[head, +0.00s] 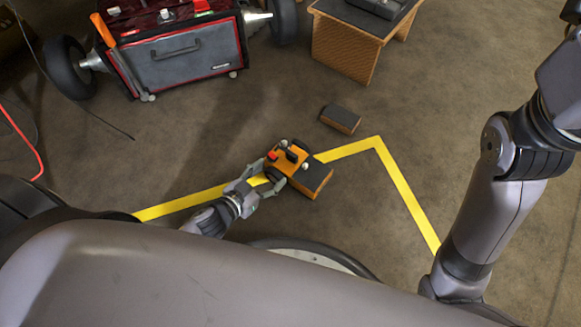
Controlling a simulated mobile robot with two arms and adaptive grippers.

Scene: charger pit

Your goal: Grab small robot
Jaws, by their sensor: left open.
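The small robot (289,155) is orange with dark wheels, a red part and small pale knobs on top. It is on the floor near the middle of the head view, at the yellow line. My left gripper (265,177) is open. Its two fingers point at the small robot's near left side, one finger beside its left edge and the other below it. I cannot tell whether they touch it. My right arm comes in at the right, but its gripper is outside the view.
A dark-topped block (313,178) is against or just beside the small robot's right side. Another such block (340,119) lies behind it. A red-and-grey wheeled cart (185,55) and a wooden stand (345,48) are at the back. The floor at right is clear.

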